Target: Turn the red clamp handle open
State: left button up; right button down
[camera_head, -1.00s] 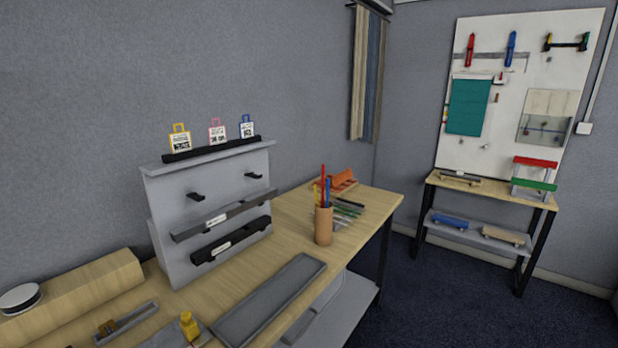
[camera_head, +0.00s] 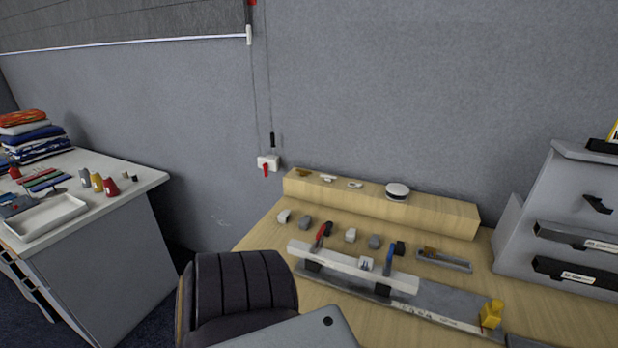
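A red clamp handle (camera_head: 322,234) stands tilted at the left part of a long white bar (camera_head: 350,268) on the wooden table (camera_head: 263,237). A blue handle (camera_head: 390,259) stands further right along the same bar. The red handle looks raised at a slant, but its clamp jaws are too small to make out. Neither of my grippers is in view.
A dark padded chair (camera_head: 240,292) stands at the table's front left. Small grey and white blocks (camera_head: 350,235) sit behind the bar, before a wooden ledge (camera_head: 380,201). A yellow piece (camera_head: 491,314) is at right. A white side table (camera_head: 95,225) stands left.

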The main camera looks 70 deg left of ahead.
aim_at(319, 237)
jog(key=u, duration=2.15)
